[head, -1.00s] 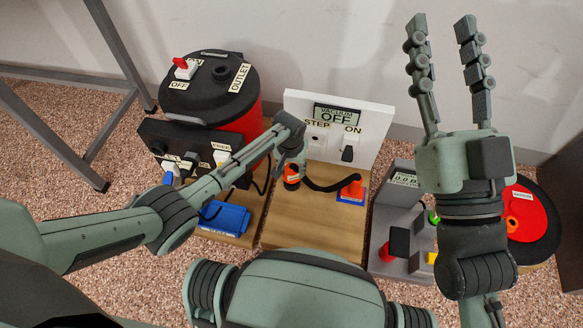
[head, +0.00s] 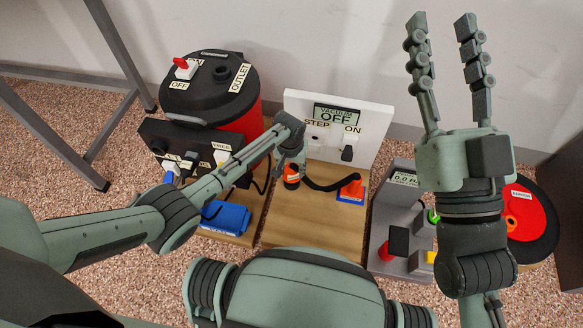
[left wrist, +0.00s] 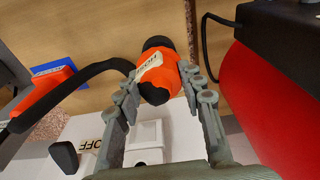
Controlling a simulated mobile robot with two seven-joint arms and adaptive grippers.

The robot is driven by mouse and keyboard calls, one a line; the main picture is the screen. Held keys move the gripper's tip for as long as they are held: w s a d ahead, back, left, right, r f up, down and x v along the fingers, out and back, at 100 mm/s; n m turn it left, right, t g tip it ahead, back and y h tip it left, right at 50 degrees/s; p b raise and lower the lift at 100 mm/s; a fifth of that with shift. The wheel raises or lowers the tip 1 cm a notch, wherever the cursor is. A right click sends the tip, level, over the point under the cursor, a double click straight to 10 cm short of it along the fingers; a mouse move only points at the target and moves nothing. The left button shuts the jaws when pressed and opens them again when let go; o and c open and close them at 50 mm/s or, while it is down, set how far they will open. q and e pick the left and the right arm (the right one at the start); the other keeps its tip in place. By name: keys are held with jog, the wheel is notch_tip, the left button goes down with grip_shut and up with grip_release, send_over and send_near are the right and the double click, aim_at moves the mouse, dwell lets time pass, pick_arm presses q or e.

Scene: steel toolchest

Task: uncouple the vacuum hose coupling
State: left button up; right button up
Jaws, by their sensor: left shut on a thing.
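The orange hose coupling (head: 291,180) with black ends is low over the wooden board in the head view. Whether the coupling's parts are joined cannot be told. My right gripper (head: 442,20) is open and empty, raised at the right.
The red and black vacuum (head: 210,88) stands behind left. A white panel (head: 375,117) reads VACUUM OFF. A blue block (head: 226,217) lies at left front, a grey fixture (head: 393,215) and red disc (head: 520,212) at right. The wooden board's (head: 300,230) front is bare.

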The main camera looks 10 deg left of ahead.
aim_at(291, 170)
pick_arm(q)
jog(key=shift+f+b, duration=1.05)
jog(key=shift+f, duration=0.5)
jog(key=o, duration=1.4)
jog(key=shift+r, duration=0.1)
jog(key=r, duration=0.4)
jog(key=s+r, duration=0.1)
jog(key=r, duration=0.6)
jog(key=shift+s+r, duration=0.25)
jog(key=shift+r, duration=0.1)
